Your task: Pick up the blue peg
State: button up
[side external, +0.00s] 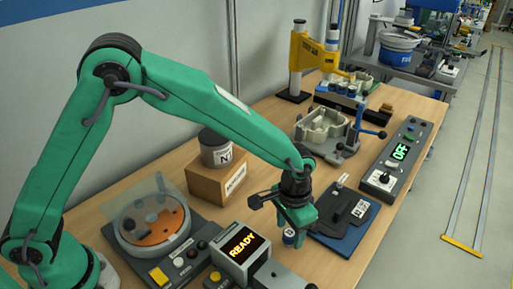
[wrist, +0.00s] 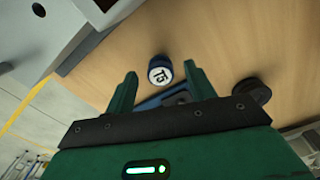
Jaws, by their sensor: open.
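A dark blue peg with a white top marked "T5" (wrist: 160,68) stands on the wooden table in the wrist view, just beyond my fingertips and roughly centred between them. In the side view a small blue and white piece, apparently the same peg (side external: 289,237), shows beside my gripper's lower end, partly hidden by it. My green gripper (side external: 300,217) points down at the table. In the wrist view its two fingers (wrist: 160,76) are apart with nothing held between them.
A blue base with a black fixture (side external: 346,215) stands right of my gripper. A "READY" display box (side external: 242,248) stands at the left front. A control panel reading "OFF" (side external: 397,160) lies at the right edge. A round black knob (wrist: 251,91) is near the right finger.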

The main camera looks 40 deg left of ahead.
aim_at(290, 232)
jog(key=shift+f, duration=1.65)
jog(key=c, duration=1)
